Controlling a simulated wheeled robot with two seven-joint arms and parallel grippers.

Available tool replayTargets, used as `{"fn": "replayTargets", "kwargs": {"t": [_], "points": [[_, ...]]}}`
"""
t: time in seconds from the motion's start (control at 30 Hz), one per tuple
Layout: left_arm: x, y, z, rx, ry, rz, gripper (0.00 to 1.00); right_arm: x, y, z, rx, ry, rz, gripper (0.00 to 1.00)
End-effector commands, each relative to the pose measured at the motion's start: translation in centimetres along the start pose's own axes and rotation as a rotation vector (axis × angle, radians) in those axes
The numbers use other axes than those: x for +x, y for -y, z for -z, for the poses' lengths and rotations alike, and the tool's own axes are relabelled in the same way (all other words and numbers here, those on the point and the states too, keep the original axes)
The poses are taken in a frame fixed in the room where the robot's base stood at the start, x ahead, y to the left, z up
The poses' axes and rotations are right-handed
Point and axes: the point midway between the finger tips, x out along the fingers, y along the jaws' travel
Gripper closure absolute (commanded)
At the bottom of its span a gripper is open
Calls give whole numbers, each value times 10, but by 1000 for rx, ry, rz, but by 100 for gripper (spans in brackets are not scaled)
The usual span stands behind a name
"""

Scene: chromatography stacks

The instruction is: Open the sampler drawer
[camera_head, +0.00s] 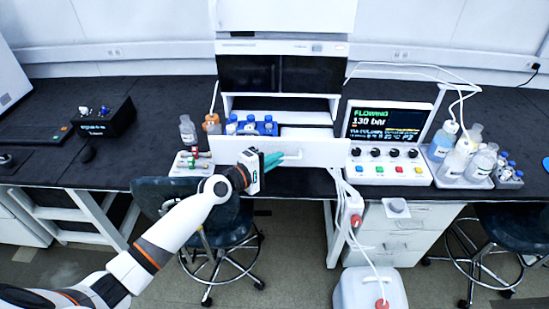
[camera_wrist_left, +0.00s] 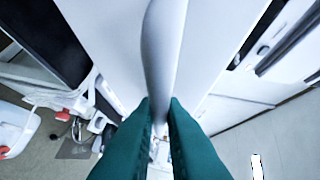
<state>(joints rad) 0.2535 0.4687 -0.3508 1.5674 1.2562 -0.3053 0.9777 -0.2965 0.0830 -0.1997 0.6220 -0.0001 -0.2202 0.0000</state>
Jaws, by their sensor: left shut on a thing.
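The sampler drawer (camera_head: 325,152) is the white panel low on the chromatography stack in the head view. It stands out in front of the stack, and a blue rack of vials (camera_head: 251,127) shows behind its top edge. My left gripper (camera_head: 280,159) has its teal fingers at the white drawer handle (camera_head: 293,155). In the left wrist view the gripper (camera_wrist_left: 160,118) is shut on the white handle bar (camera_wrist_left: 161,55), with a finger on each side. The fingers hide part of the handle. My right gripper is in neither view.
A control panel with a screen (camera_head: 388,123) stands right of the drawer. A tray of bottles (camera_head: 440,165) is farther right. Small bottles (camera_head: 187,130) stand left of the drawer. A stool (camera_head: 215,215) and a white canister (camera_head: 369,289) are below the bench edge.

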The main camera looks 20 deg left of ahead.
Motion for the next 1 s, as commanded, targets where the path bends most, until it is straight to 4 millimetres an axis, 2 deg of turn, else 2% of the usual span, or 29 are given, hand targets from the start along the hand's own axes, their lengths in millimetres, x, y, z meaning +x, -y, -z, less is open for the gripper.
{"fn": "replayTargets", "kwargs": {"t": [0.2, 0.23, 0.33, 0.37, 0.63, 0.73, 0.87, 1.0], "points": [[0, 0, 0, 0, 0, 1, 100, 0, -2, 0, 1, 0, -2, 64], [0, 0, 0, 0, 0, 1, 87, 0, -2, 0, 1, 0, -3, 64], [0, 0, 0, 0, 0, 1, 71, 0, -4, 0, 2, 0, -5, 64], [0, 0, 0, 0, 0, 1, 68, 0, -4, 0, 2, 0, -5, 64], [-1, 0, 0, 0, 0, 1, 68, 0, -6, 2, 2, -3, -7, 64], [-7, -1, -1, -1, 1, -1, 68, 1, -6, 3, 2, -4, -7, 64], [-28, -2, -1, 1, 1, -2, 68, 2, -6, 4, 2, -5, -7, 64], [-58, -3, -1, 1, 1, -3, 68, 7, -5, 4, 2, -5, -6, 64]]}}
